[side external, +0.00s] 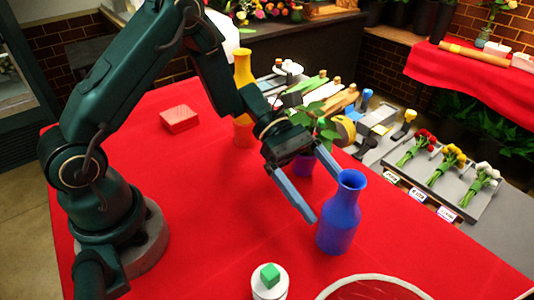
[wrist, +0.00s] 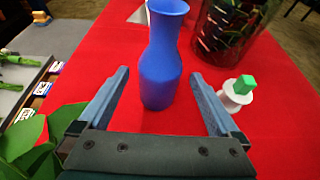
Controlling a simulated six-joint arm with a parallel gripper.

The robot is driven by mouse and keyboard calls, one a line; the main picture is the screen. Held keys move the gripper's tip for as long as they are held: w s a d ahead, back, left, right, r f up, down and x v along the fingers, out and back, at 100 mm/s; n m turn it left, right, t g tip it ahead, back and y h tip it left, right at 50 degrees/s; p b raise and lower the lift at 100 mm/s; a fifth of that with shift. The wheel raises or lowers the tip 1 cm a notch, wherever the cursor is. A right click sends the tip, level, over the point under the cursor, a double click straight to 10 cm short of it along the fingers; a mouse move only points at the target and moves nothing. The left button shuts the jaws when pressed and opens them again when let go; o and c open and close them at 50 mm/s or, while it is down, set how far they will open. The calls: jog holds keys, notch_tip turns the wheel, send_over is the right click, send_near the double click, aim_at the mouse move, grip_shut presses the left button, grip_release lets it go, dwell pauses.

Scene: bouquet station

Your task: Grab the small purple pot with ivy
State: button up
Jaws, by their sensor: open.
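The small purple pot (side external: 304,164) stands on the red table behind my gripper in the side view, partly hidden by it. Its green ivy leaves (side external: 318,122) rise above the gripper; leaves also show at the lower left of the wrist view (wrist: 38,140). My gripper (side external: 338,197) is open and empty. Its fingers point toward a blue vase (side external: 341,215), which stands upright in front of them. In the wrist view the blue vase (wrist: 163,60) is seen between and beyond the fingertips (wrist: 160,75). The pot itself is not visible in the wrist view.
A yellow and orange vase (side external: 242,75) and a red block (side external: 179,118) are behind. A white round holder with a green cube (side external: 270,274) and a glass container (side external: 372,288) are in front. A grey tray of small bouquets (side external: 448,172) is right. The table's middle left is clear.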

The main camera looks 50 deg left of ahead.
notch_tip(320, 180, up, 20)
jog(key=s+a+f+m+g+y, duration=0.1)
jog(key=s+f+m+g+y, duration=0.3)
jog(key=s+f+m+y, duration=0.65)
jog(key=a+f+m+t+y, duration=0.2)
jog(key=a+f+m+y, duration=0.15)
jog(key=a+m, duration=0.6)
jog(key=w+a+r+m+t+y, duration=0.35)
jog(key=w+m+t+y, duration=0.3)
jog(key=m, duration=1.05)
jog(key=w+d+r+m+t+h, duration=0.2)
jog(key=w+d+r+m+t, duration=0.2)
jog(key=w+r+m+t, duration=0.5)
notch_tip(320, 180, down, 17)
jog(key=s+m, duration=0.1)
jog(key=m, duration=0.3)
jog(key=shift+n+y, duration=0.3)
jog(key=shift+y, duration=0.05)
jog(key=shift+x, duration=2.3)
jog(key=shift+a, duration=0.1)
grip_shut()
